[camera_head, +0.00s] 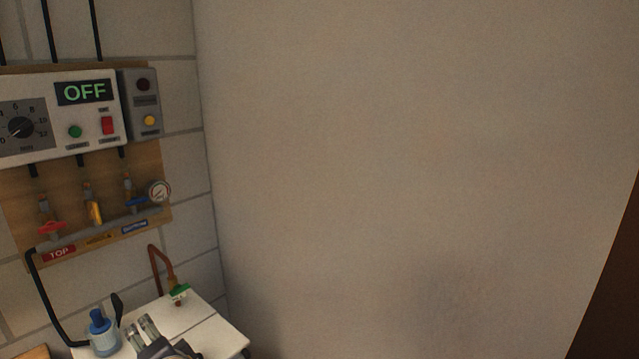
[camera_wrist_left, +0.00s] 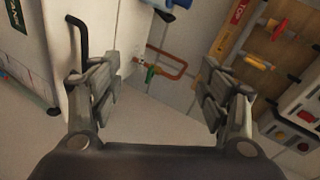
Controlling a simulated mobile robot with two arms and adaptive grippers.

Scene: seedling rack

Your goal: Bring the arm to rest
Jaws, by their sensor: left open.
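My left gripper (camera_head: 142,331) shows at the bottom edge of the head view, over the white top surface (camera_head: 205,327) and to the right of a blue-capped bottle (camera_head: 103,338). In the left wrist view the left gripper (camera_wrist_left: 160,95) is open, with its two fingers wide apart and nothing between them. Most of the left arm is out of frame. My right gripper is in neither view.
A copper pipe (camera_head: 153,265) meets a green tap (camera_head: 180,292). A large plain wall (camera_head: 410,170) fills the right.

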